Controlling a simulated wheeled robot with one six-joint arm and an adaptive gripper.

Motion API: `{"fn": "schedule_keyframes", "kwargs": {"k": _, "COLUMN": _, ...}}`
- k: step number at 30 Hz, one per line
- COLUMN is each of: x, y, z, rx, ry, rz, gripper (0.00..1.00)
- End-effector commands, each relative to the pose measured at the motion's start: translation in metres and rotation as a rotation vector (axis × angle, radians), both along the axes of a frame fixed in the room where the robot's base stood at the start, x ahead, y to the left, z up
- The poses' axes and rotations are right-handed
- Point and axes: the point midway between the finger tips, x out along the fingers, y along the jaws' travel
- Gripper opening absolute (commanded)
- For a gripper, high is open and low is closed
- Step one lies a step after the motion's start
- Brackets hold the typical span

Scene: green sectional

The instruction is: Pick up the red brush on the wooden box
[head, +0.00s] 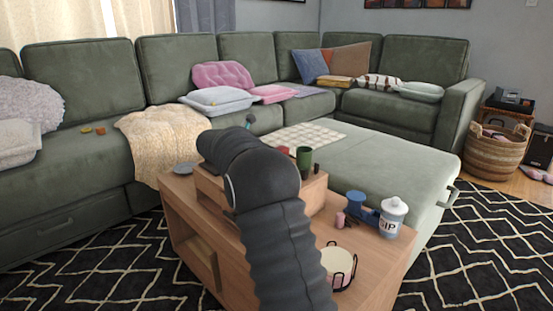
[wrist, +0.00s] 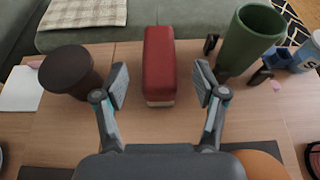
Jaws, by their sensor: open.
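The red brush (wrist: 159,62) is a long red block with a pale strip along its near bottom edge, in the middle of the wrist view. It lies on the wooden box (wrist: 258,118). My gripper (wrist: 160,86) is open, with one finger on each side of the brush's near end and a gap on both sides. In the head view the wooden box (head: 314,192) stands on the wooden table, mostly behind my arm. A small red bit of the brush (head: 284,150) shows past my arm. My gripper is hidden there.
A green cup (wrist: 248,38) stands close right of the brush, and a dark brown round-topped object (wrist: 70,72) stands left. A white canister (head: 392,217), a blue object (head: 357,203) and a wire-framed bowl (head: 338,266) are on the table. A green sofa surrounds it.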

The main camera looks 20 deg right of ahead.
Motion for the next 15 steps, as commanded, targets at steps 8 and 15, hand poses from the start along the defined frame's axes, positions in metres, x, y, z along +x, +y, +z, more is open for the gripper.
{"fn": "schedule_keyframes", "kwargs": {"k": 8, "x": 0.005, "y": -0.014, "z": -0.008, "rx": 0.0, "ry": 0.001, "rz": -0.001, "gripper": 0.71}}
{"fn": "schedule_keyframes", "kwargs": {"k": 15, "x": 0.016, "y": -0.042, "z": -0.022, "rx": 0.001, "ry": 0.0, "rz": -0.001, "gripper": 0.71}}
